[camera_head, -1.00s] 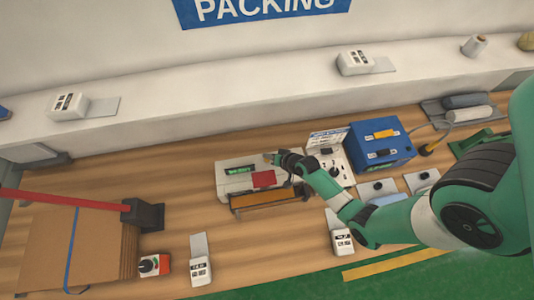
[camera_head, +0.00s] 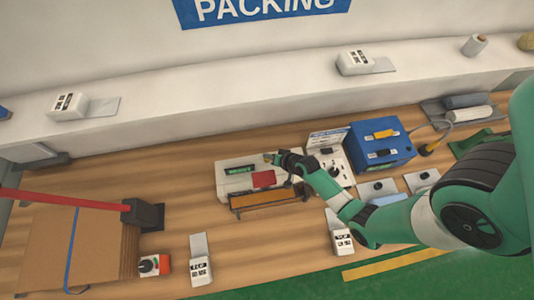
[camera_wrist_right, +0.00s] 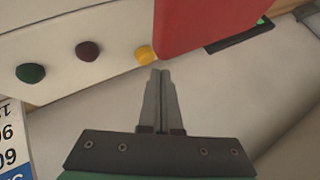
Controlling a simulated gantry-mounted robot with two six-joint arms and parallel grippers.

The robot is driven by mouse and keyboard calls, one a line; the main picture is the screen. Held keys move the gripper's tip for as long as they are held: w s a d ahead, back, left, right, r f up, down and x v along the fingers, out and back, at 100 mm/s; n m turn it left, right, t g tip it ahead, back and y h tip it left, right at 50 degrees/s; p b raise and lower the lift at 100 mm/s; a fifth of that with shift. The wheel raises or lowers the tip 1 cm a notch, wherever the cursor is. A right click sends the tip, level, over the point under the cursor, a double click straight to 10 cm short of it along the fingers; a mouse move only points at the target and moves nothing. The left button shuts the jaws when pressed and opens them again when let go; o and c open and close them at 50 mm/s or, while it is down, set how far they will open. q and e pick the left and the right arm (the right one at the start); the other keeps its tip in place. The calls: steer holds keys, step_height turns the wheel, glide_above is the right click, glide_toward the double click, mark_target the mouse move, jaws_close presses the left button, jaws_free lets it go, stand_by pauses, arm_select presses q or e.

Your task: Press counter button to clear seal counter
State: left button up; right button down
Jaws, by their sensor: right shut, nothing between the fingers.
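The white sealing machine (camera_head: 232,181) sits mid-bench with a small green display (camera_head: 241,169) on top, too small to read surely. A red plate (camera_head: 263,179) is on its front; it is also large in the wrist view (camera_wrist_right: 195,22). My right gripper (camera_head: 270,157) is shut and empty at the machine's right end. In the wrist view its fingertips (camera_wrist_right: 160,72) are just beside the yellow button (camera_wrist_right: 146,55); I cannot tell whether they touch it. A dark red button (camera_wrist_right: 88,51) and a green button (camera_wrist_right: 31,73) lie further left. My left gripper is not in view.
A blue box (camera_head: 380,148) and a white control panel (camera_head: 334,165) stand right of the machine. Bare bench lies left of the machine.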

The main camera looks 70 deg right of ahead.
mark_target(269, 162)
steer(key=shift+f+b, duration=0.35)
steer(key=shift+f, duration=0.1)
steer(key=shift+f+b, duration=0.8)
steer(key=shift+f, duration=0.1)
stand_by(0.8)
steer(key=shift+r, duration=0.15)
steer(key=shift+r+p, duration=1.15)
steer(key=shift+p, duration=0.15)
step_height(269, 162, up, 5)
steer(key=p, duration=0.5)
stand_by(0.4)
